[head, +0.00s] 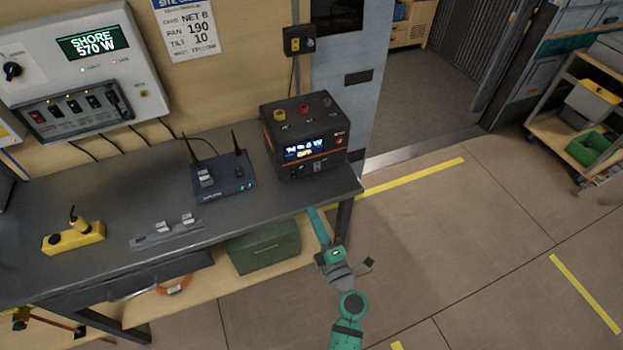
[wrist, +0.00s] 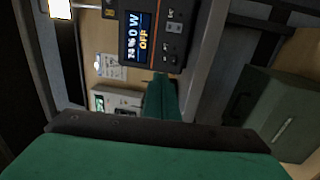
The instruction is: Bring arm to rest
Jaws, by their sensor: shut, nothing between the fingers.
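My arm reaches up from the bottom of the head view, in front of the table's right end. My green gripper (head: 315,214) points at the front edge of the grey table (head: 110,190), near its right corner. In the wrist view the gripper's fingers (wrist: 162,84) are together, with nothing between them. A black and orange power unit (head: 306,140) stands on the table just beyond the fingertips. I cannot tell the exact gap between fingertips and table edge.
A router with antennas (head: 222,176), a power strip (head: 167,232) and a yellow block (head: 73,237) are on the table. A green box (head: 264,247) sits on the shelf below. The floor to the right is open, up to a cart (head: 580,125).

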